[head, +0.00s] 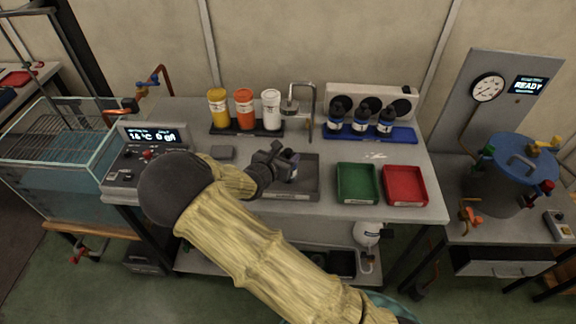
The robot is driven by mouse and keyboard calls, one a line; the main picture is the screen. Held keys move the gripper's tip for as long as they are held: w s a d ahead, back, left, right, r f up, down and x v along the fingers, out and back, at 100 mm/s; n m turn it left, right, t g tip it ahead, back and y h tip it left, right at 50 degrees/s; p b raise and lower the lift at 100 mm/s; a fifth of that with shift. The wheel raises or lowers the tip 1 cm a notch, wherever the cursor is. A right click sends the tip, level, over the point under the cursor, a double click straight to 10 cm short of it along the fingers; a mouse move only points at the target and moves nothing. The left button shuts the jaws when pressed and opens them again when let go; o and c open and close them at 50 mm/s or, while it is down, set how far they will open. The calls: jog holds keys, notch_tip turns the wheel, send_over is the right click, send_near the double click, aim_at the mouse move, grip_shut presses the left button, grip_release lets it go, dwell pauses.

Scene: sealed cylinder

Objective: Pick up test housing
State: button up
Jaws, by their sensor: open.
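My arm, in a pale yellow sleeve, reaches up across the head view. My dark gripper (274,160) is open over the left part of a grey tray (308,178) on the bench. A small dark grey block-like thing, which looks like the test housing (290,166), is in the tray right at the gripper. The gripper hides part of it. I cannot tell whether the fingers touch it or stand around it.
Green (357,183) and red (404,186) trays stand to the right. Behind are yellow, orange and white containers (244,108) and several blue-labelled bottles (360,122). A control box (150,150) and glass tank (60,150) are left. A blue-lidded vessel (515,165) is right.

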jog(key=shift+x, duration=1.55)
jog(key=shift+a, duration=0.1)
jog(key=shift+r, duration=0.1)
grip_shut()
